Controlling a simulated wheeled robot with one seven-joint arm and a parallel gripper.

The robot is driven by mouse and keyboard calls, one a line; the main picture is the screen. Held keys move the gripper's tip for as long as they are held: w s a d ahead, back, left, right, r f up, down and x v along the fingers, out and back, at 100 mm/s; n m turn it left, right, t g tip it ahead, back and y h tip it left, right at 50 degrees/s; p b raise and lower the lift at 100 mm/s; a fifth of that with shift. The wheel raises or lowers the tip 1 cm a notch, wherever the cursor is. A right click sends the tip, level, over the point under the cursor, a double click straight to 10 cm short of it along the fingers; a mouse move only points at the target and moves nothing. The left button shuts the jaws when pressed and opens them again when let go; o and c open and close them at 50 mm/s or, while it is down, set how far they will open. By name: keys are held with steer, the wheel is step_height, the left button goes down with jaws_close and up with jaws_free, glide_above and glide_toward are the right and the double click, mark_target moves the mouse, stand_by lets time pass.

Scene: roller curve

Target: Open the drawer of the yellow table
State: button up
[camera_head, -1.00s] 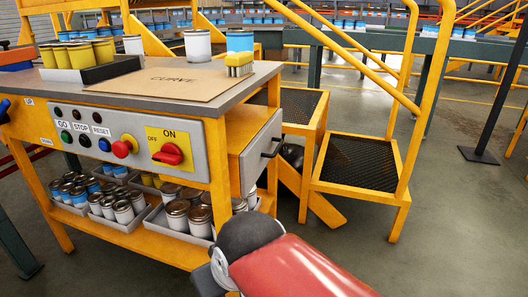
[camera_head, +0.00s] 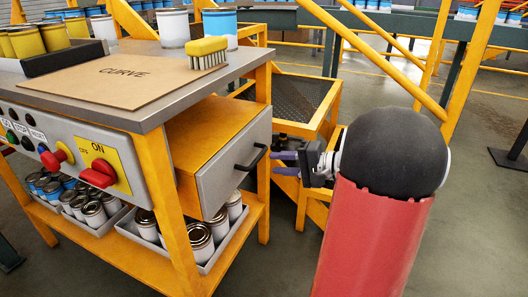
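The yellow table (camera_head: 172,215) has a grey top and stands at the left. Its drawer has a grey front (camera_head: 236,165) with a black bar handle (camera_head: 252,158) and a yellow-orange wooden side (camera_head: 212,128). The front stands out past the near table leg; I cannot tell whether that wooden side is drawer or housing. My gripper (camera_head: 272,163) is just right of the handle, its two fingers apart and pointing left at it. It looks empty. Whether the fingertips touch the handle is not clear. My red forearm hides the floor below.
On the table top are a brush (camera_head: 208,53), a brown board (camera_head: 112,78), cans and a dark tray. A control panel (camera_head: 75,155) faces front. Cans stand on the lower shelf. Open floor lies to the right.

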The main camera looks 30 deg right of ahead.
mark_target(258, 161)
steer(key=x, duration=0.7)
steer(key=shift+w, duration=0.45)
jaws_close()
